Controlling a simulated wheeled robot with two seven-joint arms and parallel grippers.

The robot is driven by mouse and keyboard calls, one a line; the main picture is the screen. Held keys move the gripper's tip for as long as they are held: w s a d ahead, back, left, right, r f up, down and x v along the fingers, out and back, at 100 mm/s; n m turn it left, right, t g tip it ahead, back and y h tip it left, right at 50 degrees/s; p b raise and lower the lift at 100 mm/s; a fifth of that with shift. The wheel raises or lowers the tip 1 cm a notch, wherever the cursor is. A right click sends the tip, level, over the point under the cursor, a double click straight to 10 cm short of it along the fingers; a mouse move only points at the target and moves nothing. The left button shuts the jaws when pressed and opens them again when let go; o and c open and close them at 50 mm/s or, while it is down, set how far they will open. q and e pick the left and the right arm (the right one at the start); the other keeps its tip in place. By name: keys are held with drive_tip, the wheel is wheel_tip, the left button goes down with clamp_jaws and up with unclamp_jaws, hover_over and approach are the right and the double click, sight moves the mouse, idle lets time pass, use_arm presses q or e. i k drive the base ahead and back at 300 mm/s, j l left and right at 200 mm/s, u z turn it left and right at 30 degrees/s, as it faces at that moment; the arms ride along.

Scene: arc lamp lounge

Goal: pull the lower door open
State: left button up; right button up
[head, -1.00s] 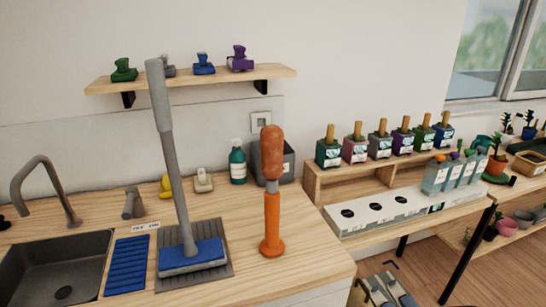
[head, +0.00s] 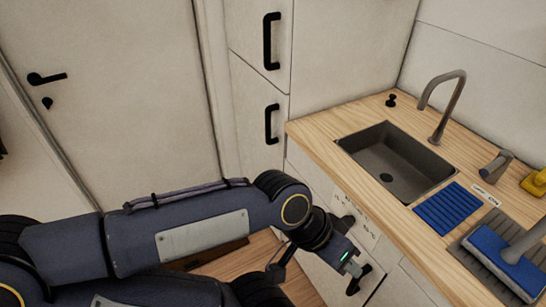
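A tall pale cabinet has an upper door (head: 248,22) and a lower door (head: 243,95), each with a black vertical bar handle. The lower door's handle (head: 271,124) is in plain view with nothing touching it. The lower door looks shut; its bottom part is hidden behind my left arm. My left gripper (head: 352,266) reaches right and down, in front of the pale cabinet fronts under the sink, below and right of that handle. Dark parts around its tip make its fingers hard to make out. My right gripper is not in view.
The wooden counter (head: 318,145) with the sink (head: 372,165) and tap (head: 450,100) stands right of the tall cabinet. A blue ribbed mat (head: 449,210) lies on it. A room door (head: 115,95) with a black lever is at left. Wooden floor shows below.

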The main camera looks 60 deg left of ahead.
sight(260, 108)
drive_tip(key=u, duration=2.25)
drive_tip(key=i+j+u, duration=0.3)
drive_tip(key=i+u, duration=0.25)
drive_tip(key=i, duration=0.2)
